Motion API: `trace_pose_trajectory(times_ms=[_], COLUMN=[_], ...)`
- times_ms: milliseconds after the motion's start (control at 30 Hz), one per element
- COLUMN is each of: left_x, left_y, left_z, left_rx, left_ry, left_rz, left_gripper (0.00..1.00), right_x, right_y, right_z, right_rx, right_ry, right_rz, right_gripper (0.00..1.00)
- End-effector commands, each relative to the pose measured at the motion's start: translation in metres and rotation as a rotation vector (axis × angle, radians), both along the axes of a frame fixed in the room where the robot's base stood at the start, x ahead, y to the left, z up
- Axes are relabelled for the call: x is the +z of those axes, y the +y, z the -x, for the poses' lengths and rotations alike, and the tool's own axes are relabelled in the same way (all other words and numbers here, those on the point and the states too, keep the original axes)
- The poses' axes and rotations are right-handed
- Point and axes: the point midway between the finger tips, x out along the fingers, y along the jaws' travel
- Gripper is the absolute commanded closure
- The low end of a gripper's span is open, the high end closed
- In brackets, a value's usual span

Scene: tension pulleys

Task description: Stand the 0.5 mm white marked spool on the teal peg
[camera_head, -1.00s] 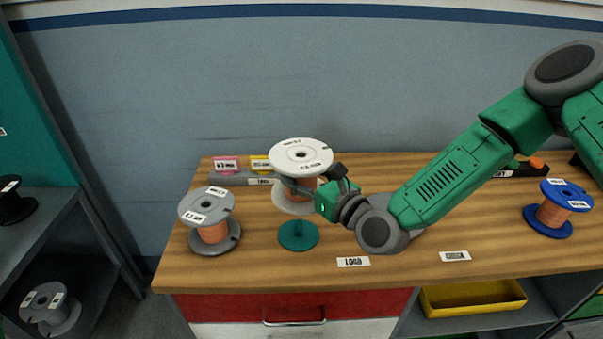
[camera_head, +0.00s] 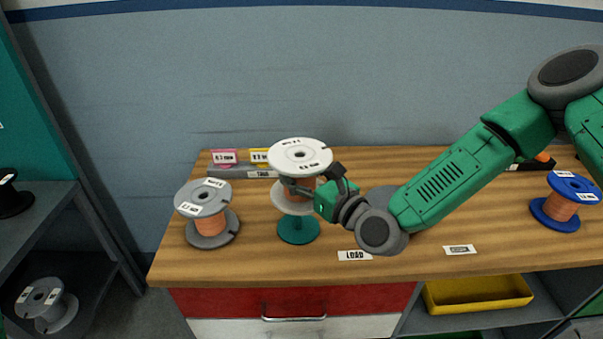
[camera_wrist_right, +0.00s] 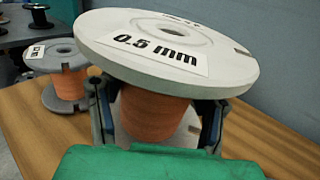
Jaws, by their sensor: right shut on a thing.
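The white spool (camera_head: 300,154) with copper-orange wire is upright in the grip of my right gripper (camera_head: 316,186). In the right wrist view its top flange (camera_wrist_right: 170,45) reads 0.5 mm, and both fingers close around the wire below that flange. The teal peg's round base (camera_head: 298,231) is on the table. The spool's lower flange (camera_head: 292,200) is above and slightly behind the base and hides most of the peg; I cannot tell whether they touch. My left gripper is not in view.
A grey spool (camera_head: 207,212) stands left of the peg. A blue spool (camera_head: 564,199) stands at the right of the wooden table. Pink (camera_head: 224,157) and yellow tags sit on a grey strip at the back. A LOAD label (camera_head: 355,255) lies near the front edge.

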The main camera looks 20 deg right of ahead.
Motion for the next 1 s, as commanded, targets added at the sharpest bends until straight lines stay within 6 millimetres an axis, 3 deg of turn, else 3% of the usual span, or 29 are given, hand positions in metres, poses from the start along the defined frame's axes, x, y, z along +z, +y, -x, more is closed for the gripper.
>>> trace_pose_trajectory(times_ms=[1000], left_x=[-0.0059], left_y=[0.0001], left_z=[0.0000], left_rx=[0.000], left_ry=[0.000], left_rz=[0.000], left_gripper=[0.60], right_x=[0.0010], right_y=[0.0046], right_z=[-0.0008], right_rx=[0.000], right_ry=[-0.005], right_rz=[0.005], right_gripper=[0.95])
